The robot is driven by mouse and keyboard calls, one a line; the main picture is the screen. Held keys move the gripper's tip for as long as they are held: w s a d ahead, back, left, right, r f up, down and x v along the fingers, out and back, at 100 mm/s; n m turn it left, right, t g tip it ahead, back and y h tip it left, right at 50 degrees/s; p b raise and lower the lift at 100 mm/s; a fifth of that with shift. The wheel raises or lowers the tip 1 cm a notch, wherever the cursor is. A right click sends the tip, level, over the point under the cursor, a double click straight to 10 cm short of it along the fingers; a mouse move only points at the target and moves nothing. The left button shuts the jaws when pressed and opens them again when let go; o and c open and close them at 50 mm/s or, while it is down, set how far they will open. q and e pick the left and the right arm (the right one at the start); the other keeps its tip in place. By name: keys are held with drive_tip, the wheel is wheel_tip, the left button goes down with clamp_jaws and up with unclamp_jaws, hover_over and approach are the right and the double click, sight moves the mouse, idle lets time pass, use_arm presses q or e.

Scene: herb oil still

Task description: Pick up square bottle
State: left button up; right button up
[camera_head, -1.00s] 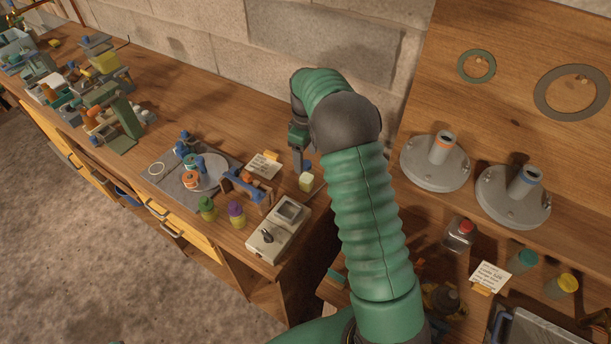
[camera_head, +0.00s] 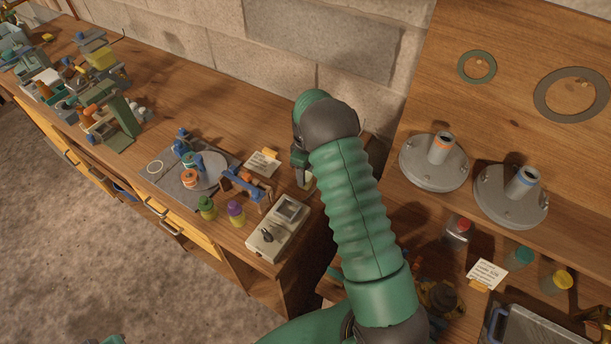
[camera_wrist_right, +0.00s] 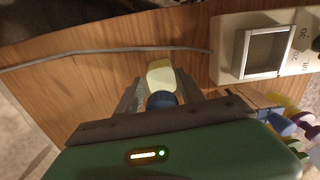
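The square bottle, pale yellow with a dark blue round cap, stands on the left wooden bench near its right end. In the wrist view its body (camera_wrist_right: 160,74) and cap (camera_wrist_right: 162,100) show between the fingers of my right gripper (camera_wrist_right: 158,92). The fingers look apart, with a gap on the left side of the bottle. In the head view my right gripper (camera_head: 302,179) points down at the bottle (camera_head: 311,183), which is mostly hidden behind the gripper and arm.
A white scale-like device (camera_head: 277,229) stands close to the bottle, with a note card (camera_head: 262,164) and a blue-handled wooden rack (camera_head: 245,187) to the left. A stone wall (camera_head: 330,45) rises behind.

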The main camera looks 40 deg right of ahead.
drive_tip(key=shift+s, duration=0.1)
drive_tip(key=c, duration=0.4)
drive_tip(key=shift+a+r, duration=0.1)
clamp_jaws()
drive_tip(key=shift+r, duration=0.1)
